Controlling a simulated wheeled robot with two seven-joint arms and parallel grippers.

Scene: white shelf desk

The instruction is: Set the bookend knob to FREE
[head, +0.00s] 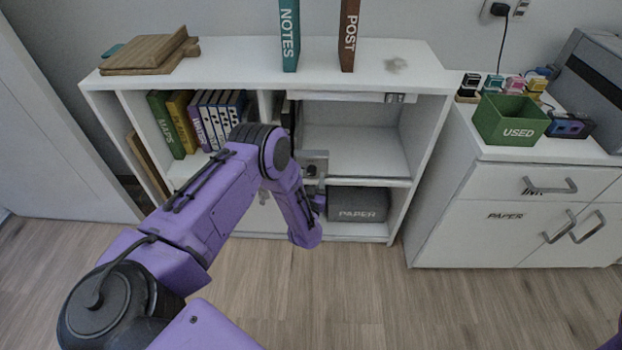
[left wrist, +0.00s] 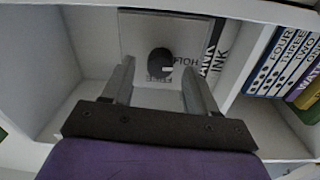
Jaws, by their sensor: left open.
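The bookend (left wrist: 135,35) is a pale upright plate in a shelf bay in the left wrist view, where the picture is upside down. Its round dark knob (left wrist: 160,61) carries a small light mark pointing right in that view, towards the word HOLD. The word FREE is printed below the knob there. My left gripper (left wrist: 157,72) is open, its two fingers on either side of the knob, with gaps; I cannot tell whether the tips reach its depth. In the head view the left gripper (head: 314,170) is at the shelf's middle bay, and my arm hides the knob.
Books (head: 198,118) stand in the left bay, and the bay right of the gripper is empty. A grey PAPER box (head: 358,204) is below. NOTES (head: 289,36) and POST (head: 348,36) books stand on top. A green USED bin (head: 510,121) sits on the right cabinet.

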